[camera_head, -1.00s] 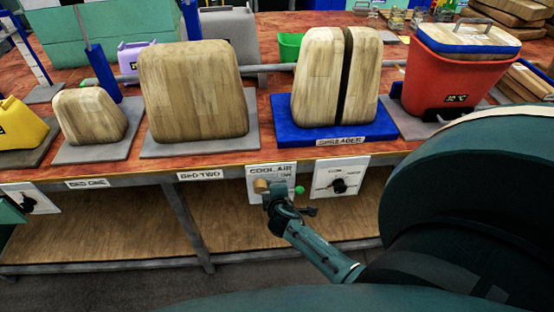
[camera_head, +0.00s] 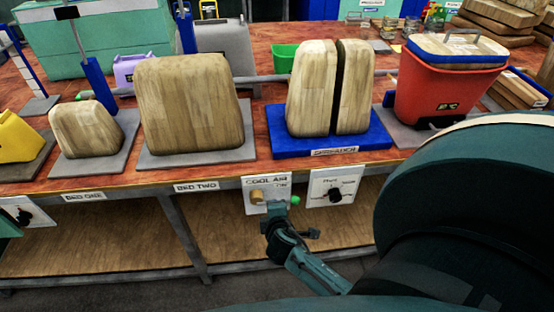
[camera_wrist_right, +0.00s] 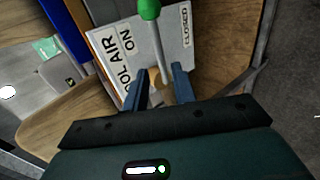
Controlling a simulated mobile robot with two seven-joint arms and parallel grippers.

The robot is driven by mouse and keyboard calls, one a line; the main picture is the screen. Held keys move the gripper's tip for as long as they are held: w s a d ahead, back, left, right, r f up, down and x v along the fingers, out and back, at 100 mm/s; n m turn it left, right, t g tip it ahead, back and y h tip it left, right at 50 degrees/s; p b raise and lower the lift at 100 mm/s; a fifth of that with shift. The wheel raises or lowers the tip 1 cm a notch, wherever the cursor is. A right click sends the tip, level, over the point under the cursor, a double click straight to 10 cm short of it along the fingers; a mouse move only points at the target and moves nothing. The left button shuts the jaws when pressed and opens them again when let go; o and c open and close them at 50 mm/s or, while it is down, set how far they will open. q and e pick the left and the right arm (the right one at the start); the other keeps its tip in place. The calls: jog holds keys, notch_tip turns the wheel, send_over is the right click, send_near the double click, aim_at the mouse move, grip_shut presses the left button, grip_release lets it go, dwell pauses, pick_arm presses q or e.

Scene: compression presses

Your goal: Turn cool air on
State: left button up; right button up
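The COOL AIR panel (camera_head: 251,184) is a white plate on the bench's front edge, with a brass valve (camera_head: 257,196) and a green-tipped lever (camera_head: 295,199). In the right wrist view, the lever's green ball (camera_wrist_right: 149,9) is on a thin rod between the ON and CLOSED labels. My right gripper (camera_head: 276,207) is just in front of the panel's lower part. In the wrist view its fingers (camera_wrist_right: 159,82) are apart, on either side of the rod's lower part and the brass valve; I cannot tell whether they touch. My left gripper is not visible.
A second white panel (camera_head: 322,184) with a black knob (camera_head: 335,195) is close to the right of the COOL AIR panel. The blue spreader base (camera_head: 280,125) with wooden blocks stands above. A lower wooden shelf (camera_head: 110,240) is under the bench, left of a metal leg.

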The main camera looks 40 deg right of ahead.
jog(key=v, duration=0.6)
dwell(0.4)
